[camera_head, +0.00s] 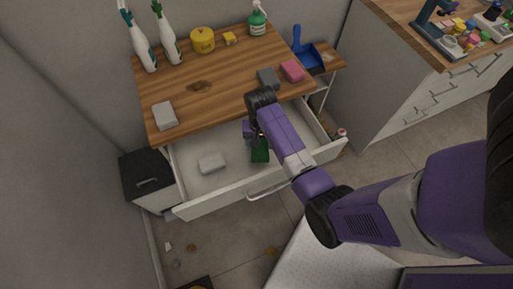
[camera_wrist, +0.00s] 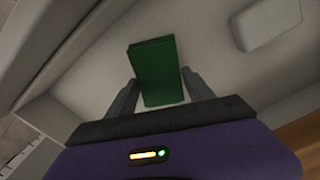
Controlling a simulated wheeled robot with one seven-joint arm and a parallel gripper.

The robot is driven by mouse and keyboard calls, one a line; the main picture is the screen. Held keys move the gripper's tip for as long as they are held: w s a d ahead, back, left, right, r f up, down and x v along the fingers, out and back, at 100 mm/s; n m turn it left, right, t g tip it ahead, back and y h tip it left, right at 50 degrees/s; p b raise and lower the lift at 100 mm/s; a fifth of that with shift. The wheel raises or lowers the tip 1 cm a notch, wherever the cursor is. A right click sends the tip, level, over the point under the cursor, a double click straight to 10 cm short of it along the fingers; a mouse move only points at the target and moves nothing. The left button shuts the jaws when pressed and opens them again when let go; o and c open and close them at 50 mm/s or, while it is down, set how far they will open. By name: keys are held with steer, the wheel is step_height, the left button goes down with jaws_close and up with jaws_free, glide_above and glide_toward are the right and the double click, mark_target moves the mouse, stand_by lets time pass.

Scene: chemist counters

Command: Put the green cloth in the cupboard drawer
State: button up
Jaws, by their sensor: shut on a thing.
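The green cloth (camera_head: 260,151) is a folded dark green block. It is inside the outline of the open white cupboard drawer (camera_head: 228,187) in the head view. My gripper (camera_wrist: 163,90) is shut on the cloth (camera_wrist: 158,66), with one grey finger on each side of it in the wrist view. The gripper points down into the drawer, and my arm hides part of it in the head view. I cannot tell whether the cloth touches the drawer floor. A light grey block (camera_head: 212,162) lies in the drawer, left of the cloth, and it also shows in the wrist view (camera_wrist: 268,27).
The wooden counter top (camera_head: 210,85) above the drawer holds spray bottles (camera_head: 166,38), a yellow tub (camera_head: 203,40), a pink sponge (camera_head: 292,70) and grey blocks (camera_head: 164,115). A black-lidded bin (camera_head: 148,180) stands left of the drawer. Another counter (camera_head: 400,70) stands at the right.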

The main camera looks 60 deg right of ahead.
mark_target(259, 149)
steer(key=shift+w+f+b, duration=0.1)
steer(key=shift+f+b, duration=2)
steer(key=shift+f, duration=0.1)
steer(key=shift+r, duration=0.1)
steer(key=o, duration=1.4)
steer(key=shift+o, duration=0.2)
step_height(259, 149, up, 12)
steer(key=shift+w, duration=0.1)
